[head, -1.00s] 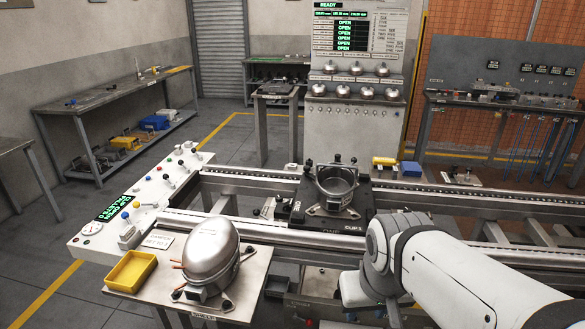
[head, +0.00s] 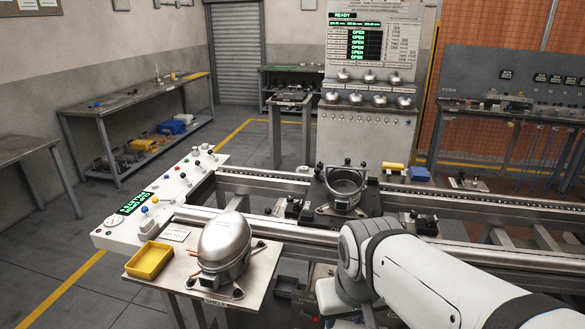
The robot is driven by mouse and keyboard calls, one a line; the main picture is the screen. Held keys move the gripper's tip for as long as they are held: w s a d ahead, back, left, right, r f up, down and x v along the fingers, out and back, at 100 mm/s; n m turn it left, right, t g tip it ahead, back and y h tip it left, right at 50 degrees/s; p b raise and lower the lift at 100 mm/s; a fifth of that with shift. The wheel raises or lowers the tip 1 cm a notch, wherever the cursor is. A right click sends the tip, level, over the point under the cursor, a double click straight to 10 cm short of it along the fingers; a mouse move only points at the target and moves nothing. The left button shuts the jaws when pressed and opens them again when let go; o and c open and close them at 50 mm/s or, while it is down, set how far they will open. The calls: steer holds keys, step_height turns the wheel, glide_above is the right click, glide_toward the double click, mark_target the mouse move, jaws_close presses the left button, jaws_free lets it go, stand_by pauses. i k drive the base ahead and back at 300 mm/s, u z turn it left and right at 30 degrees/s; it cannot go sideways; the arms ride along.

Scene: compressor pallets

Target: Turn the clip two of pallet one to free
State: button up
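A dark pallet (head: 368,209) sits on the conveyor rails in the middle of the head view, with an open silver compressor shell (head: 345,183) on it. Small black clip parts show around the shell, one at its left (head: 320,168); which is clip two, and how any of them is turned, I cannot tell. My white arm reaches in from the lower right, in front of the near rail. My gripper is not visible; the arm's end goes down toward the lower edge of the view.
A silver compressor dome (head: 224,243) and a yellow tray (head: 150,260) stand on a small table at the front left. A white control panel (head: 160,199) with coloured knobs lies behind it. Conveyor rails (head: 270,183) cross the middle. A test cabinet (head: 366,130) stands behind.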

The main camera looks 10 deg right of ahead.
mark_target(317, 171)
steer(key=i, duration=1)
